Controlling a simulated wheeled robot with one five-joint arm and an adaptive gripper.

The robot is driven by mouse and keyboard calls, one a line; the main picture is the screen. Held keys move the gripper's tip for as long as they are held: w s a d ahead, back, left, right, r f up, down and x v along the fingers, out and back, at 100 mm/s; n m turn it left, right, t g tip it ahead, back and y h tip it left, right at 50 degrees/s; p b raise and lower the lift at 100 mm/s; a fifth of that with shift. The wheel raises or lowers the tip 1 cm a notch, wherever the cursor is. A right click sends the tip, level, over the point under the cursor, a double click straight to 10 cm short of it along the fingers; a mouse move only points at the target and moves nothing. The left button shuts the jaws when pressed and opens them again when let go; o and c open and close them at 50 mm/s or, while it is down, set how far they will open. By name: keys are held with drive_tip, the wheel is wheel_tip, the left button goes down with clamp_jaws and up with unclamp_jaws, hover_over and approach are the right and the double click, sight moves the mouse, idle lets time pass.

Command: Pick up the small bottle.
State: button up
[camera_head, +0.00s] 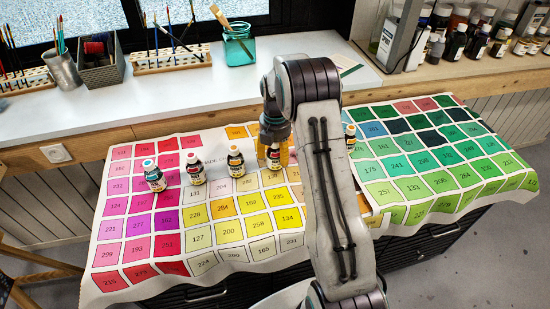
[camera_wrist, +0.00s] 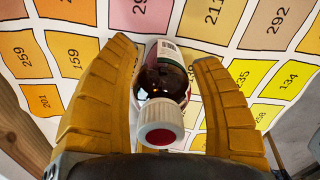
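A small dark bottle (camera_wrist: 163,85) with a white, red-centred cap and a pale label is between the fingers of my gripper (camera_wrist: 167,58) in the wrist view. The fingers are apart, with a gap showing beside the bottle near the fingertips. In the head view, my gripper (camera_head: 273,158) is low over the colour chart, its yellow fingers around a bottle that they and my arm mostly hide. Similar small bottles stand on the chart: one with a blue cap (camera_head: 154,176), two to its right (camera_head: 195,168) (camera_head: 236,162), and one right of my arm (camera_head: 350,136).
The numbered colour chart (camera_head: 115,228) drapes over the dark cabinet. Behind it, a white sill (camera_head: 120,108) carries brush racks (camera_head: 171,60), a metal cup (camera_head: 62,72) and a teal jar (camera_head: 239,46). Many paint bottles (camera_head: 480,42) stand at the back right.

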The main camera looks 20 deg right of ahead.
drive_tip(key=c, duration=0.9)
